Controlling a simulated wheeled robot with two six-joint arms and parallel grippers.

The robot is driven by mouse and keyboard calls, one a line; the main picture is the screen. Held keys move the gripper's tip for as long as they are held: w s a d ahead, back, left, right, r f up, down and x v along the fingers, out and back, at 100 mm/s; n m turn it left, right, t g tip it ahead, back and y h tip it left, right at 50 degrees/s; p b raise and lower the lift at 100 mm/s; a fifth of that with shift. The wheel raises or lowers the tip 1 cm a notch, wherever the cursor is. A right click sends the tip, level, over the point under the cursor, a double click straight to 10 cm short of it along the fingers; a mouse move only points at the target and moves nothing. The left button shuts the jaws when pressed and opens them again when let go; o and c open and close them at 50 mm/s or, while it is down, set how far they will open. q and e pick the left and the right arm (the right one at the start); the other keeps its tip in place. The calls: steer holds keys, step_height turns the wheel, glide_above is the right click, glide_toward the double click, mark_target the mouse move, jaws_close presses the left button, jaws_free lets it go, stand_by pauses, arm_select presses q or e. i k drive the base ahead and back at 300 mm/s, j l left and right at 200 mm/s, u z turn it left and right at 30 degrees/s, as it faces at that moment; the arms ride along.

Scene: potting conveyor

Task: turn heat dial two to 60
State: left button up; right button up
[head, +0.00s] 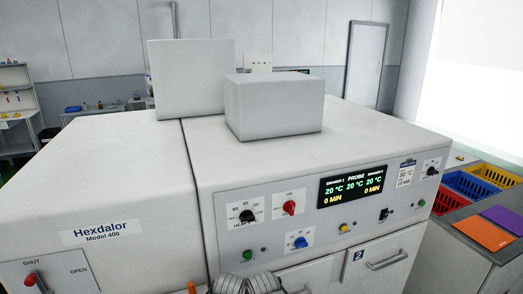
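The machine's control panel (330,210) faces me. A black dial (431,171) sits at the panel's far right end on a white scale plate; the print is too small to read. Another black dial (248,215) is at the left end, on a plate where "HEAT" shows. The display (350,187) reads 20 °C for drawer 1, probe and drawer 2, with 0 MIN twice. A white card (406,173) by the right dial reads 60 °C and 15 MIN. Neither gripper shows clearly; only grey ribbed parts, seemingly mine, rise at the bottom edge.
A red knob (290,207), a blue knob (300,242), a yellow knob (344,228) and a black switch (384,214) share the panel. Drawer 2's handle (387,260) sticks out below. A side counter (465,235) with coloured trays stands at right. A red lever (30,279) is lower left.

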mark_target(430, 172)
steer(key=z, duration=1.35)
steer(key=i+l+z, duration=0.25)
steer(key=i+z, duration=0.2)
steer(key=i, duration=0.25)
